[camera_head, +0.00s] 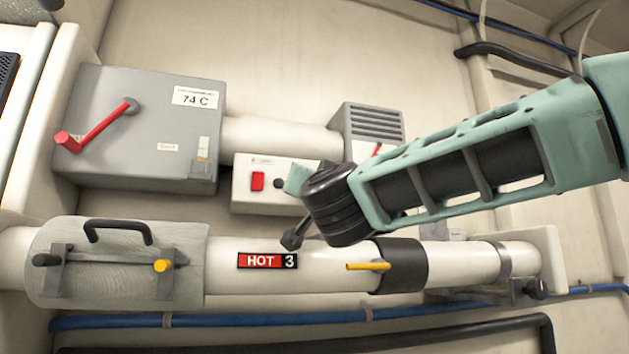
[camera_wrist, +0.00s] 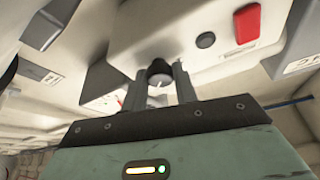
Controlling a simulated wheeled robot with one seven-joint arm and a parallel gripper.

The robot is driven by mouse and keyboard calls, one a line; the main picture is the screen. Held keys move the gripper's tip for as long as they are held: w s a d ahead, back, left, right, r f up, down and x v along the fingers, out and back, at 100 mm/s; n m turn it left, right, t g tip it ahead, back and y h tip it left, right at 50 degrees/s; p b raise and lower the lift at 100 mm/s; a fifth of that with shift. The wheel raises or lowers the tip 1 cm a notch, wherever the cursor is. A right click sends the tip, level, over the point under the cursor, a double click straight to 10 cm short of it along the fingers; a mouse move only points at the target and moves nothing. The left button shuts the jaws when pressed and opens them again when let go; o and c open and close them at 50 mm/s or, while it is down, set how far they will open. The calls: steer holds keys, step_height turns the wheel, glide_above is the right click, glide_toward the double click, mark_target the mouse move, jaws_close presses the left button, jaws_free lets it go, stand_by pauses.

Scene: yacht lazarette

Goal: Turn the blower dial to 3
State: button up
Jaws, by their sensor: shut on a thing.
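The blower dial (camera_wrist: 158,68) is a small dark round knob with a pale mark, on the face of a white control box (camera_wrist: 205,25). In the wrist view my gripper (camera_wrist: 159,80) has its two dark fingers closed on either side of the dial. No scale numbers are readable, so its setting cannot be told. In the head view the white box (camera_head: 240,205) shows at centre, with a red switch (camera_head: 257,181) and a black button (camera_head: 280,183). My arm hides the dial and the fingers there.
A grey box (camera_head: 140,125) with a red lever (camera_head: 105,125) and a "74 C" label is at upper left. A white pipe (camera_head: 225,280) with a "HOT 3" label and yellow handle (camera_head: 368,266) runs below my arm. A grey vented unit (camera_head: 372,125) stands behind it.

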steer(key=shift+a+m+h, duration=0.1)
steer(key=shift+m+h, duration=0.7)
steer(key=shift+m, duration=1.1)
steer(key=o, duration=1)
steer(key=shift+c, duration=0.2)
steer(key=shift+p, duration=0.3)
steer(key=b+v, duration=0.4)
steer(key=v, duration=1.3)
steer(key=shift+s+r, duration=0.2)
steer(key=shift+s, duration=0.1)
